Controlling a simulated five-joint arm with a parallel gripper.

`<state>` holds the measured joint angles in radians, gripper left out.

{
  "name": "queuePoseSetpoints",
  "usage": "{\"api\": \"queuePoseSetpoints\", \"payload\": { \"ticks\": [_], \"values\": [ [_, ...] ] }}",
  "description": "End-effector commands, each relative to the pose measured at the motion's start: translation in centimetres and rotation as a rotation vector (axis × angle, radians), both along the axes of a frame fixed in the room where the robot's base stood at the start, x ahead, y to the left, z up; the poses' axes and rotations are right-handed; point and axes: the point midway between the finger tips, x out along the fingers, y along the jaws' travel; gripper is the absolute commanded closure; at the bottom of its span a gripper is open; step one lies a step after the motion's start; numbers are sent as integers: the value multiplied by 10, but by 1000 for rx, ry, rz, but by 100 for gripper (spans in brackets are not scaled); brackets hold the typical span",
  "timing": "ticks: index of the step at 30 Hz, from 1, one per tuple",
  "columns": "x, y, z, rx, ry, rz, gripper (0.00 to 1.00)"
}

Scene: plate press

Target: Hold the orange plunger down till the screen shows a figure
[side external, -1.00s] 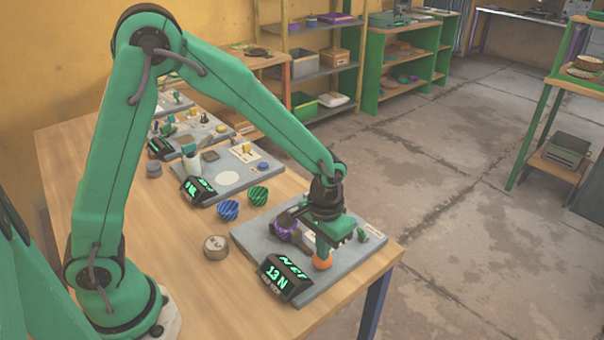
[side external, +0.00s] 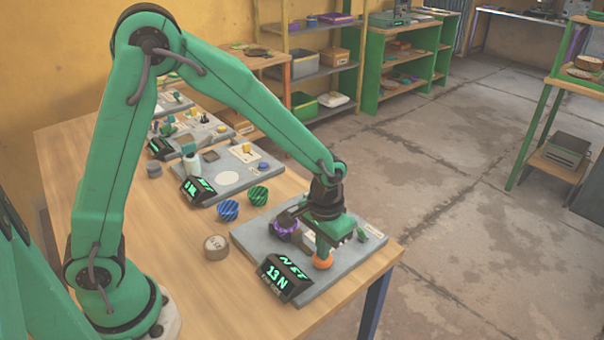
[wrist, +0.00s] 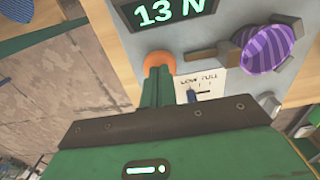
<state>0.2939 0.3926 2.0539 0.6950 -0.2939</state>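The orange plunger (side external: 323,263) stands at the front of the grey plate (side external: 345,272), and its top also shows in the wrist view (wrist: 157,59). My gripper (side external: 322,252) is directly over it, pointing down. In the wrist view its green fingers (wrist: 155,78) are together with nothing between them, and their tips appear to meet the plunger's top. The exact contact is hidden. The dark screen (side external: 285,278) beside the plunger reads "NET" and "13 N" in green, and "13 N" also shows in the wrist view (wrist: 170,12).
A purple striped knob (side external: 284,227) sits on the same plate, near a "LOW FULL" label (wrist: 199,84) with a small blue pointer. Blue (side external: 228,210) and green (side external: 257,195) striped balls and a round tan weight (side external: 216,247) are on the table. Other plates stand behind.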

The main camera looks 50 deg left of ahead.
Motion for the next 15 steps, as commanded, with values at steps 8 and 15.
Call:
{"api": "queuePoseSetpoints", "payload": {
  "ticks": [8,15],
  "values": [
    [0,0,12,0,1,0,100],
    [0,0,24,0,0,0,100]
  ]
}}
